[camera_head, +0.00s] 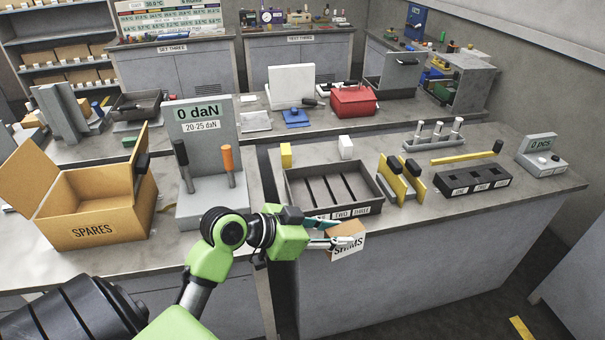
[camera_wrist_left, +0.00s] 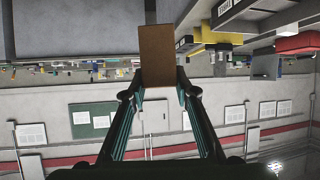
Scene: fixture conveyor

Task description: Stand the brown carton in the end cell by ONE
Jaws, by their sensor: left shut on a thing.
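The brown carton (camera_head: 347,236), with a white label reading SHIMS, is in my left gripper (camera_head: 338,240). The gripper is shut on it, and the carton hangs tilted in front of the bench edge. In the left wrist view the carton (camera_wrist_left: 156,55) shows as a plain brown face between the fingertips (camera_wrist_left: 157,95). The dark divided tray (camera_head: 290,190) is on the bench behind the gripper. Its front labels TWO and THREE show; the ONE label is hidden or unreadable behind my gripper, at the tray's left end. Its cells look empty. My right gripper is out of view.
A yellow block (camera_head: 286,155) and white block (camera_head: 345,147) stand behind the tray. Yellow plates with black grips (camera_head: 394,182) stand close at its right. A black socketed block (camera_head: 474,180) lies farther right. The SPARES box (camera_head: 105,209) and force gauge stand (camera_head: 210,150) are left.

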